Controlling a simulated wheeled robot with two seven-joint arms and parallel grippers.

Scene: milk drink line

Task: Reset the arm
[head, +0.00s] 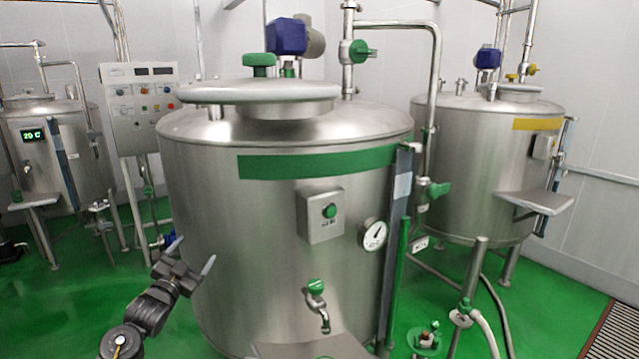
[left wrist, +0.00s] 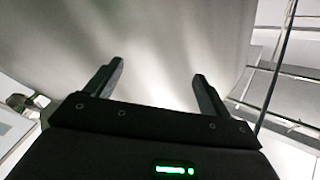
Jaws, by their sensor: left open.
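My left gripper (head: 191,256) is in the lower left of the head view, in front of the left side of the large steel tank (head: 270,215). Its two fingers are spread apart. In the left wrist view my left gripper (left wrist: 158,80) is open with nothing between the fingers, and a pale, blurred surface fills the space beyond. I cannot tell whether the fingertips touch the tank. My right gripper is in neither view.
A control panel (head: 140,107) stands behind at the left. Another tank (head: 480,165) stands at the right. Green floor (head: 80,290) is open at the lower left.

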